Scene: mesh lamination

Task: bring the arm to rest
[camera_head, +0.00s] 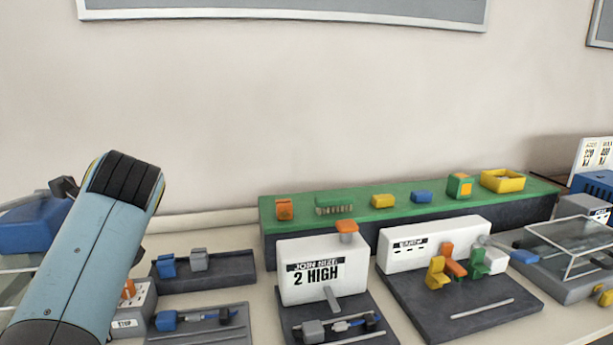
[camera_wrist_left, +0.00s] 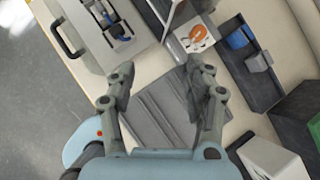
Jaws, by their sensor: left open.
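My left gripper (camera_wrist_left: 158,82) is open in the left wrist view. Its two grey fingers stand well apart with nothing between them, above a dark ribbed plate (camera_wrist_left: 165,120) on the bench. I cannot tell how high above it they are. In the head view, my left arm's pale blue link with a black cap rises at the lower left. That view does not show the left gripper's fingers. My right arm and right gripper are in neither view.
The head view shows a white "2 HIGH" block (camera_head: 325,288), a second white block (camera_head: 433,251) with coloured levers, a green-topped shelf (camera_head: 350,221) and a clear-covered box (camera_head: 580,240). The wrist view shows a dark tray (camera_wrist_left: 247,77) and an open case (camera_wrist_left: 105,25).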

